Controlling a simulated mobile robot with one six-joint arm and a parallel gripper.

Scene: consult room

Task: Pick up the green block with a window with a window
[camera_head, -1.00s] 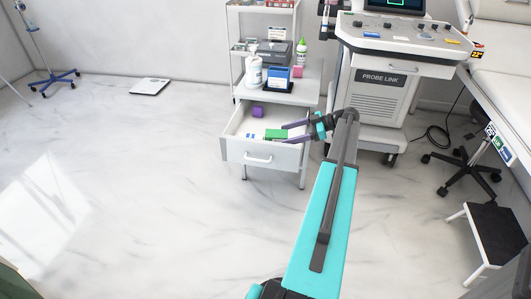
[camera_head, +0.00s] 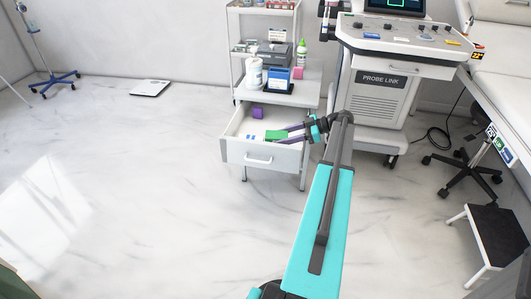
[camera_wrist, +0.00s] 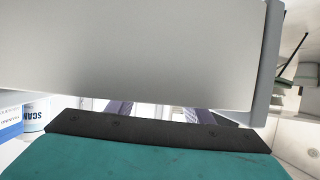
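The green block (camera_head: 275,135) is in the open drawer of the white cart, towards its right side. A window in it is too small to make out. My gripper (camera_head: 287,134) reaches in over the drawer's right side. Its purple fingers are close together with their tips at the block's right end, and they look shut on it. In the wrist view only the finger bases (camera_wrist: 160,110) show; a large grey panel hides the tips and the block.
The open drawer (camera_head: 262,157) also holds a purple block (camera_head: 258,113) and small blue pieces (camera_head: 250,137). Bottles and a blue box stand on the cart top (camera_head: 303,92) above. The ultrasound machine (camera_head: 381,85) stands right of the cart. The floor in front is clear.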

